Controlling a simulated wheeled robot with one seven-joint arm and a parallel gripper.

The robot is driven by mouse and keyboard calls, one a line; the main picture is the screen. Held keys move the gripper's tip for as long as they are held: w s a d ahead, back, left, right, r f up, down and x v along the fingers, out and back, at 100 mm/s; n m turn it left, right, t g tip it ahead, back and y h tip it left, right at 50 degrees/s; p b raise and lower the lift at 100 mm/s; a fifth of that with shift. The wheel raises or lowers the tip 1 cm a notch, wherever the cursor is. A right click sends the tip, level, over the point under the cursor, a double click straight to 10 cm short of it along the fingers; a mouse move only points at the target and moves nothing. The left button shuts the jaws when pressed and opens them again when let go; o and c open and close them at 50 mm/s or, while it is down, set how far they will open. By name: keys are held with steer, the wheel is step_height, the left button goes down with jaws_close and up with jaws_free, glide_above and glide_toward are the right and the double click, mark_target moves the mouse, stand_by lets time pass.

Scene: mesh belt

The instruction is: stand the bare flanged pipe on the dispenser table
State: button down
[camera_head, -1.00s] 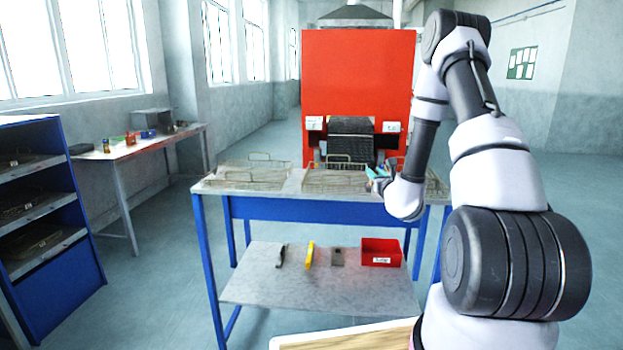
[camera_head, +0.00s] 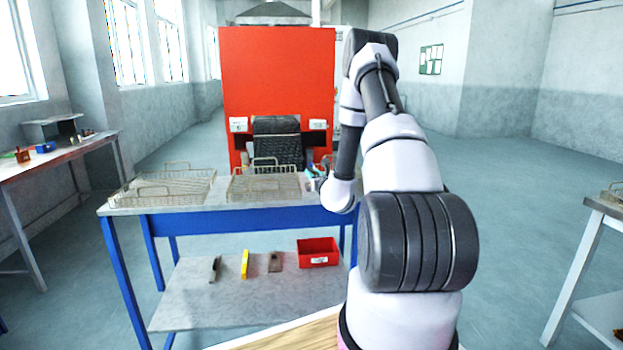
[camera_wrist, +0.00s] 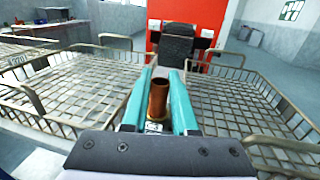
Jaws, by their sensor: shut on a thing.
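My gripper (camera_wrist: 161,76) has two teal fingers shut on a brown, copper-coloured pipe (camera_wrist: 158,100). In the wrist view, the gripper is between two wire baskets, over the blue-framed table. In the head view, the gripper (camera_head: 314,178) is small at the table's back right, and the pipe cannot be made out there. I cannot tell which table is the dispenser table.
Wire baskets (camera_head: 265,187) stand on the blue-framed table (camera_head: 230,222). Its lower shelf holds a red bin (camera_head: 318,252) and small tools. A red machine (camera_head: 277,85) with a mesh belt stands behind. A bench (camera_head: 70,150) with small items is left; another table (camera_head: 600,206) is right.

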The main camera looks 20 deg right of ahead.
steer(key=shift+f, duration=0.6)
steer(key=shift+f, duration=0.15)
steer(key=c, duration=0.7)
jaws_free()
